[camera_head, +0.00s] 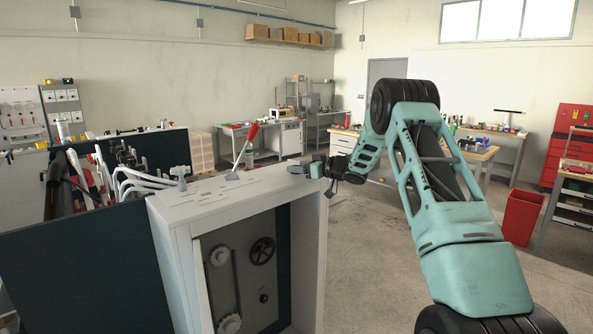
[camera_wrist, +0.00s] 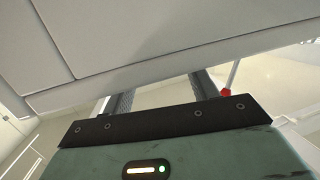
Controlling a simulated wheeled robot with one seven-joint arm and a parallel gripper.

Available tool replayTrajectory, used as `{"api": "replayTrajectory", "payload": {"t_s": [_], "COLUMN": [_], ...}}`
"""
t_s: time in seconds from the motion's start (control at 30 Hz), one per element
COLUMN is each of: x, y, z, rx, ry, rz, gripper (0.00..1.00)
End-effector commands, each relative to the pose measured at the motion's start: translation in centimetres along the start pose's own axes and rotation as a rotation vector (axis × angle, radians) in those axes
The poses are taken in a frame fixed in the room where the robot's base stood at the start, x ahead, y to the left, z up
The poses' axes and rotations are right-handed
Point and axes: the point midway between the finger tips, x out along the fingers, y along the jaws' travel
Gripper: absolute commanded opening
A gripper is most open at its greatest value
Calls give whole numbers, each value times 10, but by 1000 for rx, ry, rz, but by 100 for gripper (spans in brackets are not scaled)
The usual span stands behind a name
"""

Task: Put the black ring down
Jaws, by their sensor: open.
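I cannot make out a black ring in either view. My gripper (camera_head: 302,169) is at the top right corner of the white box former cabinet (camera_head: 312,235). In the wrist view my gripper (camera_wrist: 160,92) has its two dark fingers apart, with no held object visible between them. The finger ends are hidden behind a pale grey panel (camera_wrist: 130,45), which fills the upper part of that view. Whether the fingers touch the panel I cannot tell.
A lever with a red grip (camera_head: 248,142) rises from the cabinet top; its red end (camera_wrist: 226,93) also shows in the wrist view. The cabinet front is open, showing a black spoked wheel (camera_head: 262,251). A red bin (camera_head: 521,217) stands right; floor between is clear.

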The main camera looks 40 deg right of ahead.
Motion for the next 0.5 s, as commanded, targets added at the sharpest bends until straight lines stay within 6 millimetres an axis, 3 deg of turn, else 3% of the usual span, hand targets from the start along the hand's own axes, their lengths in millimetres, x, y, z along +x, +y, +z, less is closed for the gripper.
{"api": "replayTrajectory", "payload": {"t_s": [0.3, 0.5], "x": [-68, -93], "y": [1, 0], "z": [4, 2], "rx": [-1, -1], "ry": [0, 0], "rz": [3, 1], "gripper": [59, 59]}}
